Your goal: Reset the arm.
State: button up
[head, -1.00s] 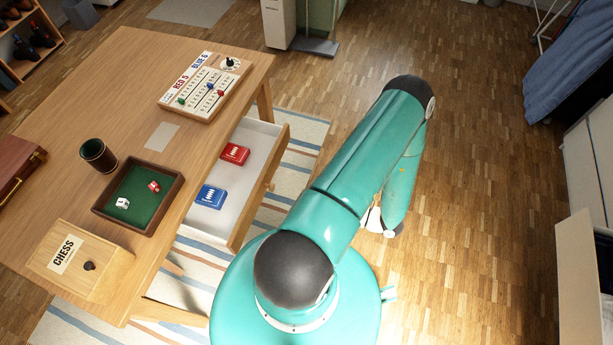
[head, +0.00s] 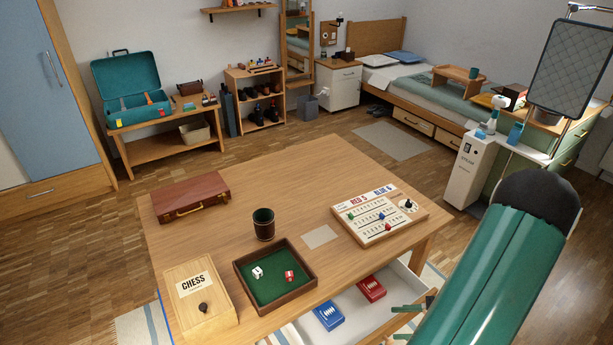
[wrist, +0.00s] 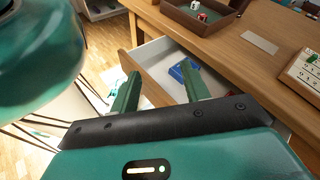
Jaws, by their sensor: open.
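My arm is teal, and its upper part stands at the right of the head view. My gripper (wrist: 159,69) shows in the wrist view with its two green fingers wide apart and nothing between them. Beyond the fingers is the open drawer (wrist: 150,84) with a blue box (wrist: 186,74) inside. In the head view the gripper's fingers (head: 401,322) show partly at the drawer's right end, beside my arm. The drawer (head: 345,322) also holds a red box (head: 371,289) near the blue box (head: 328,316). I cannot tell whether the gripper touches the drawer.
The table (head: 290,180) carries a scoreboard (head: 380,214), a dice tray (head: 304,291), a dark cup (head: 263,224), a chess box (head: 200,298) and a brown case (head: 190,196). A white steam unit (head: 464,172) stands behind.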

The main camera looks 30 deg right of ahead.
jog(key=w+a+r+n+g+h, duration=0.4)
jog(key=w+a+r+n+g, duration=0.5)
jog(key=a+r+n, duration=0.5)
jog(key=a+r+n+t+h, duration=0.5)
jog(key=a+r+n, duration=0.3)
jog(key=a+r, duration=0.4)
notch_tip(320, 180, up, 3)
jog(key=shift+a+f+n+h, duration=0.1)
jog(key=shift+a+n+h, duration=0.25)
jog(key=shift+h, duration=0.55)
jog(key=shift+c, duration=1.1)
jog(key=shift+d, duration=0.1)
